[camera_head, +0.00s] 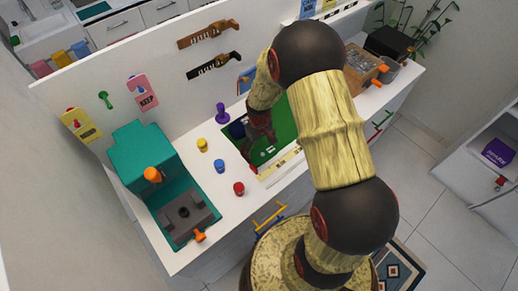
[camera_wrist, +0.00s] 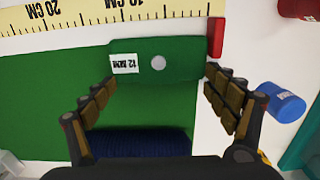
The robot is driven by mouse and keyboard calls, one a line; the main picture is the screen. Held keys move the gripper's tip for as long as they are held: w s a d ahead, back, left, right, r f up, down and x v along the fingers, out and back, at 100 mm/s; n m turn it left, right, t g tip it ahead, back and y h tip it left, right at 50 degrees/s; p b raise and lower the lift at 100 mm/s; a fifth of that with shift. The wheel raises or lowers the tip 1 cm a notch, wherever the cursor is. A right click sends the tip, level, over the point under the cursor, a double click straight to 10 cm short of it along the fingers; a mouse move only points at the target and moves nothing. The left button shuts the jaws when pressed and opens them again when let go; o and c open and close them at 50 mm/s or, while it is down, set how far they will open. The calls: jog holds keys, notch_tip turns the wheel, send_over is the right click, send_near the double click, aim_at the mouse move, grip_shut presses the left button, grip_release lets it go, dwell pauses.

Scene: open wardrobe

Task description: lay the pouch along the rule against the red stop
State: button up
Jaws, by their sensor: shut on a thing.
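The green pouch (camera_wrist: 180,72), with a white "12 MM" label and a pale round spot, lies crosswise between the fingers of my gripper (camera_wrist: 160,80), which is shut on its two ends. The yellow rule (camera_wrist: 100,18) runs above the pouch in the wrist view, slightly slanted to it, with a narrow pale gap. The red stop (camera_wrist: 215,38) is at the rule's right end, right beside the pouch's right end; I cannot tell if they touch.
A green mat (camera_wrist: 35,100) and a dark blue ribbed thing (camera_wrist: 138,143) lie nearby. A blue cylinder (camera_wrist: 281,102) and a red one (camera_wrist: 300,8) stand to the right. In the head view, a yellow cylinder (camera_head: 202,145) and teal machine (camera_head: 143,155) stand left.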

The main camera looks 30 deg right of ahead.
aim_at(259, 151)
jog(key=o, duration=1)
jog(key=shift+s+f, duration=0.1)
jog(key=shift+f, duration=0.1)
jog(key=shift+r, duration=0.1)
notch_tip(259, 151, up, 12)
